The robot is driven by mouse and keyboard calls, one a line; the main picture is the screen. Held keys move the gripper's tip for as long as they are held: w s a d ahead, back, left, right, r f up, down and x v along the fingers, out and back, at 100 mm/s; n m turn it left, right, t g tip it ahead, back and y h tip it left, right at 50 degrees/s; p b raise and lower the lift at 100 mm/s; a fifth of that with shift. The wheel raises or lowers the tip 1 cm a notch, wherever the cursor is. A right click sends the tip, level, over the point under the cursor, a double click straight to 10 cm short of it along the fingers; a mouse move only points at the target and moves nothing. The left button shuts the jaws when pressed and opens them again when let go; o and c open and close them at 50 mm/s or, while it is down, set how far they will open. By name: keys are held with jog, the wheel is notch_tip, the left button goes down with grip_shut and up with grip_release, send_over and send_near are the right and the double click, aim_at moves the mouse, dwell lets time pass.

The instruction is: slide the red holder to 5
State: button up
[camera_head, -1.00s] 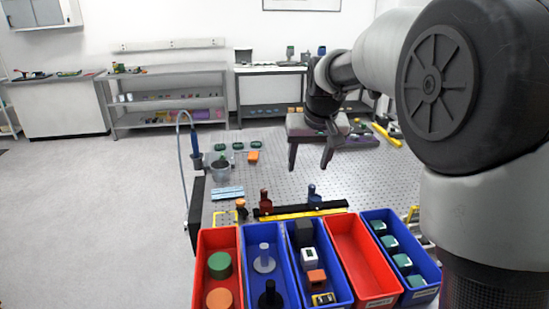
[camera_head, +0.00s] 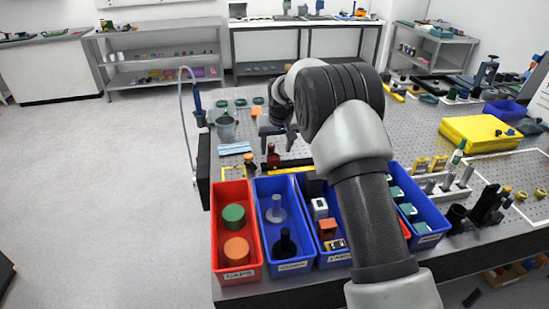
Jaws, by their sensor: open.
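The red holder (camera_head: 273,156) stands on the black rail (camera_head: 296,163) with the yellow scale strip, near the rail's left end. The scale's numbers are too small to read. My gripper (camera_head: 277,147) is open, fingers pointing down, just above and around the red holder's top in the picture. I cannot tell whether the fingers touch it. The right part of the rail and the blue holder seen earlier are hidden behind my arm.
Red and blue bins, such as the red caps bin (camera_head: 216,262), stand in front of the rail. A grey cup (camera_head: 226,128) and blue-white strips (camera_head: 235,149) lie to the left. A yellow case (camera_head: 480,133) is at the right.

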aim_at(274, 160)
jog(key=x, duration=0.7)
jog(key=shift+w+f, duration=0.15)
jog(key=shift+f, duration=0.15)
grip_shut()
jog(key=d, duration=0.1)
jog(key=d+b, duration=0.1)
jog(key=d, duration=0.1)
jog(key=shift+w+d, duration=0.15)
jog(key=shift+w, duration=0.2)
jog(key=shift+r, duration=0.1)
grip_release()
jog(key=v, duration=1.7)
jog(key=shift+b, duration=0.3)
